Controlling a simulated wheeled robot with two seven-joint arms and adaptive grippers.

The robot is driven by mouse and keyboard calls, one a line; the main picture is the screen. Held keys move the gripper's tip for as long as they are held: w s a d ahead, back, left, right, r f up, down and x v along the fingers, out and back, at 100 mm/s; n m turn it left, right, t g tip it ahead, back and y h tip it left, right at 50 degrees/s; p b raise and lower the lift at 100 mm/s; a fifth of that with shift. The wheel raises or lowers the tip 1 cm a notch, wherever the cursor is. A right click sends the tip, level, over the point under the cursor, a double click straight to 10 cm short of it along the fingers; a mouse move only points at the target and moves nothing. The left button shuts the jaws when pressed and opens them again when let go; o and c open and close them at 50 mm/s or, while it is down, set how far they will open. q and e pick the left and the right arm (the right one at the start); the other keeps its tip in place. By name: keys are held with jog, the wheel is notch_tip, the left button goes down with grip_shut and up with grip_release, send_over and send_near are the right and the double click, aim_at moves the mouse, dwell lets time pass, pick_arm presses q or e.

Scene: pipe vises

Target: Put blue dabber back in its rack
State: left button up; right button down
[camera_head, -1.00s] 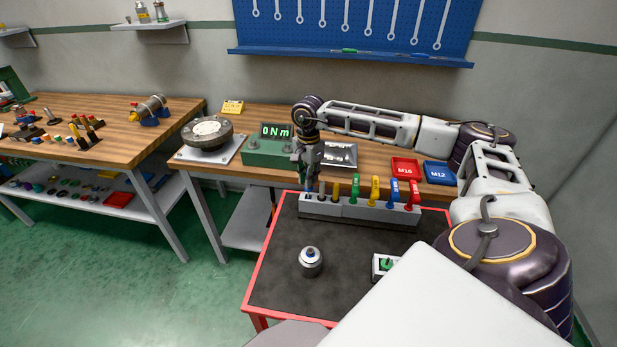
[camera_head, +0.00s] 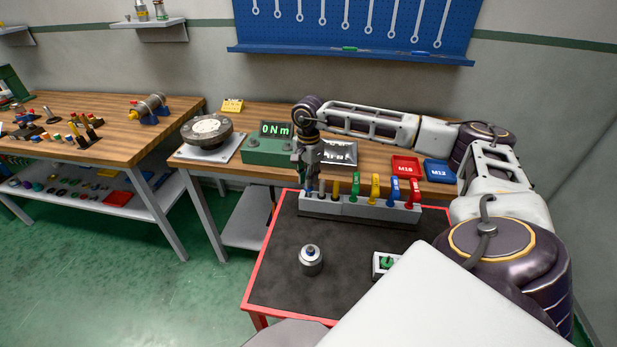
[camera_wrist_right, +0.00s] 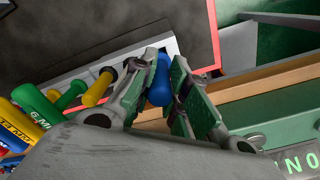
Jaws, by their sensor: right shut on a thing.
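The blue dabber (camera_wrist_right: 159,82) is between the green-padded fingers of my right gripper (camera_wrist_right: 168,95) in the right wrist view. The gripper is shut on it. In the head view my right gripper (camera_head: 308,182) points down at the left end of the grey rack (camera_head: 340,209). The rack also shows in the right wrist view (camera_wrist_right: 62,82), behind the fingers. The dabber's lower end and any slot under it are hard to make out, so I cannot tell how far it is in. My left gripper is not in view.
Several coloured-handled tools stand in the rack, with a yellow one (camera_wrist_right: 97,88) nearest the gripper. A metal jar (camera_head: 311,261) and a small box with a green top (camera_head: 385,264) stand on the red-edged cart (camera_head: 275,285). The green torque display (camera_head: 268,150) is behind.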

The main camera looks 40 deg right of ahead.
jog(key=shift+f+b, duration=0.9)
jog(key=shift+f, duration=0.6)
dwell(1.8)
jog(key=c, duration=1.3)
grip_release()
jog(key=shift+c, duration=0.2)
jog(key=shift+r, duration=0.1)
jog(key=shift+r, duration=0.1)
jog(key=shift+r, duration=3.85)
